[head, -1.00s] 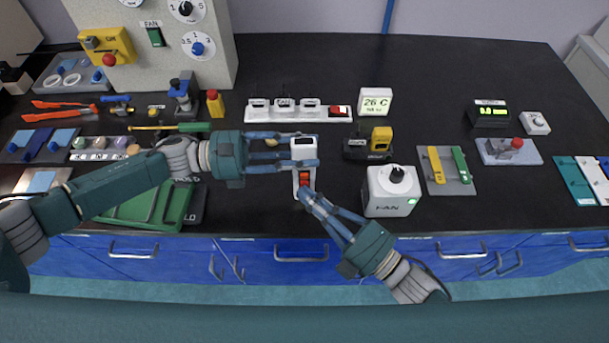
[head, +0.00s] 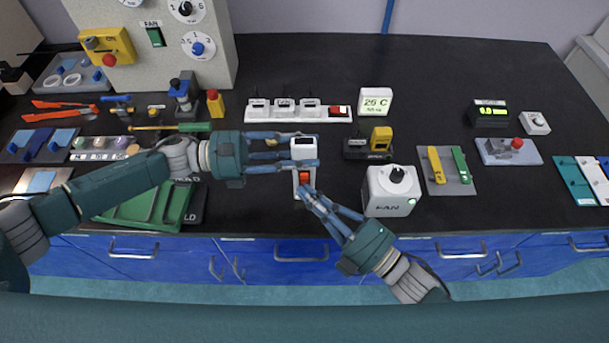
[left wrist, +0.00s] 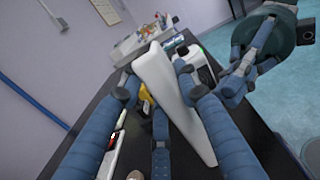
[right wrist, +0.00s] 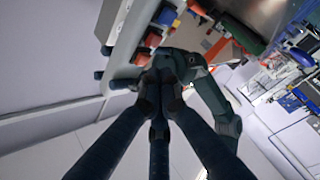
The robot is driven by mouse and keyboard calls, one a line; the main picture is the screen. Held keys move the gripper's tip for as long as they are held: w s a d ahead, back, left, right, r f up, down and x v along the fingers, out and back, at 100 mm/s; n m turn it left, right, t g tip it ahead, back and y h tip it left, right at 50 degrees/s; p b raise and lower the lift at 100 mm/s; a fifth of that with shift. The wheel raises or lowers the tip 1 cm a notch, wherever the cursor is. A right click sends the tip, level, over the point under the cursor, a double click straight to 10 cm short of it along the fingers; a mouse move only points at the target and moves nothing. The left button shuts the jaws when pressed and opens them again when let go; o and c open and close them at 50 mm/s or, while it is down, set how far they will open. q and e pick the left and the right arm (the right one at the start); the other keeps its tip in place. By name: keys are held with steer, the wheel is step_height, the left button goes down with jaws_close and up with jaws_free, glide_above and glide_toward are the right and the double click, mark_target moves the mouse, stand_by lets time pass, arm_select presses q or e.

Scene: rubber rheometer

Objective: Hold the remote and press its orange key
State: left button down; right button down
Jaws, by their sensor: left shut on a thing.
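The white remote (head: 304,148) with its orange key (head: 304,178) is held upright over the front of the bench. My left gripper (head: 304,164) is shut on the remote from the left, its fingers across the body above the key. The left wrist view shows the remote (left wrist: 168,85) as a pale slab between the fingers. My right gripper (head: 305,191) has its fingers drawn together, tips just below the orange key at the remote's lower end. Whether they touch the remote cannot be told. In the right wrist view, the remote (right wrist: 127,35) is beyond the closed fingertips.
A white fan box (head: 392,190) stands right of the remote, close to my right gripper. A black device with a yellow block (head: 381,139) is behind it. A white power strip (head: 257,110) lies behind my left gripper. A green tray (head: 150,205) lies under my left arm.

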stand_by(0.6)
steer(key=shift+w, duration=0.4)
steer(key=shift+w, duration=0.45)
stand_by(0.6)
steer(key=shift+s, duration=0.9)
steer(key=s, duration=0.5)
steer(key=shift+d, duration=0.15)
stand_by(0.6)
